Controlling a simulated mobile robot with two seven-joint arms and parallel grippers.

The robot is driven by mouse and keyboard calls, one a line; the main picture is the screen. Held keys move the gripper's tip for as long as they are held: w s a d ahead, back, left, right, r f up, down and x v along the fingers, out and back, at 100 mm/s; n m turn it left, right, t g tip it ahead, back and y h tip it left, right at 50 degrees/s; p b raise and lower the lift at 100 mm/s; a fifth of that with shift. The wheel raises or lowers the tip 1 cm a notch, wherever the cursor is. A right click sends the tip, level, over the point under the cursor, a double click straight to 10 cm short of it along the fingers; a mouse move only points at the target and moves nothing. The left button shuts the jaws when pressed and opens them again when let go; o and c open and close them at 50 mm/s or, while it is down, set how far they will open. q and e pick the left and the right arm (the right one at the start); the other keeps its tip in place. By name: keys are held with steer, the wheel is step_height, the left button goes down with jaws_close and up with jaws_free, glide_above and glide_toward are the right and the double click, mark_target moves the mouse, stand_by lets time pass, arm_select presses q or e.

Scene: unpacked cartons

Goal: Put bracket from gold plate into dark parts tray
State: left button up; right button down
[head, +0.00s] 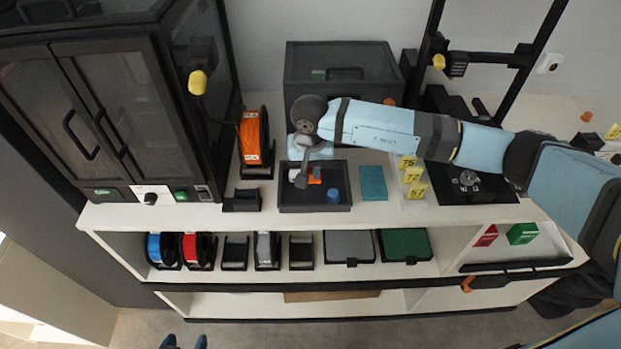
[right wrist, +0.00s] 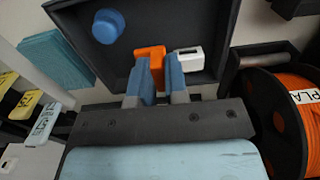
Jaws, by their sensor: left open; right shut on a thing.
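The orange bracket (head: 316,177) is between the fingertips of my right gripper (head: 306,178), which is shut on it. The right wrist view shows the bracket (right wrist: 151,54) between the blue fingers of that gripper (right wrist: 155,80), over the dark parts tray (right wrist: 222,80). I cannot tell whether it touches the tray floor. The dark parts tray (head: 315,209) stands on the bench top and holds a blue round part (head: 333,195) and a white part (right wrist: 188,58). My left gripper (head: 184,342) is open and empty at the bottom edge of the head view. I cannot make out a gold plate.
An orange filament spool (head: 255,138) stands left of the tray, and a teal pad (head: 373,183) lies to its right. Yellow number tags (head: 413,178) stand farther right. A dark cabinet (head: 338,66) is behind. Spools and boxes fill the shelf below.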

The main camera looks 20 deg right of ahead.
mark_target(311, 181)
step_height(311, 181, down, 4)
steer(key=shift+r, duration=0.15)
steer(key=shift+f, duration=0.35)
steer(key=c, duration=1.1)
jaws_free()
steer(key=shift+c, duration=0.2)
steer(key=shift+r, duration=0.15)
